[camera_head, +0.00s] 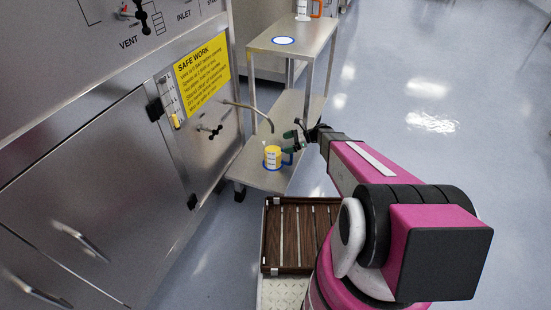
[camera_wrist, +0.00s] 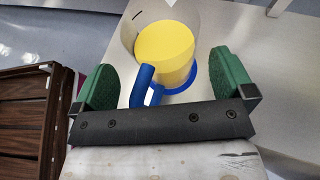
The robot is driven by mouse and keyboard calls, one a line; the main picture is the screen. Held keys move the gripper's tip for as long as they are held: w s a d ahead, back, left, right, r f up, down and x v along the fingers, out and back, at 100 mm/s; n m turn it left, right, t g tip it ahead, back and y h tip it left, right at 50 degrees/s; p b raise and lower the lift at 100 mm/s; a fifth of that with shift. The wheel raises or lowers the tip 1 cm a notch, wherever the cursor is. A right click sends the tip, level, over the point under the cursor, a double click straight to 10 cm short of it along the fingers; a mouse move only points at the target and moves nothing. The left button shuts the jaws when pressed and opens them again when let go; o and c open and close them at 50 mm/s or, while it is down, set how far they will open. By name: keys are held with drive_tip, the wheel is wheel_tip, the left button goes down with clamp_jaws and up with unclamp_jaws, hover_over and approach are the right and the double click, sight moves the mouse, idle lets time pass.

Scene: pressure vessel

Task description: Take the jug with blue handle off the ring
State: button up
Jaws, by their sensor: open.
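The jug with blue handle (camera_head: 272,157) stands on the lower shelf of the steel cart, below a thin spout, with yellow contents showing. In the wrist view the jug (camera_wrist: 165,50) shows from above, its blue handle (camera_wrist: 142,84) pointing toward my gripper. A blue ring (camera_wrist: 188,80) shows around the jug's base. My gripper (camera_head: 298,138) is just right of the jug in the head view. In the wrist view my gripper (camera_wrist: 165,85) is open, its green fingers on either side of the handle, with no clear contact. The handle's lower part is partly hidden by the gripper bar.
The upper shelf (camera_head: 300,55) carries a white disc with blue rim (camera_head: 284,41) and another container with an orange handle (camera_head: 302,8). The thin spout (camera_head: 250,109) reaches from the steel cabinet. A brown slatted crate (camera_head: 266,235) stands in front of the cart. Floor at right is clear.

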drive_tip(key=x, duration=0.3)
drive_tip(key=shift+a, duration=0.1)
drive_tip(key=c, duration=1)
drive_tip(key=shift+r, duration=0.1)
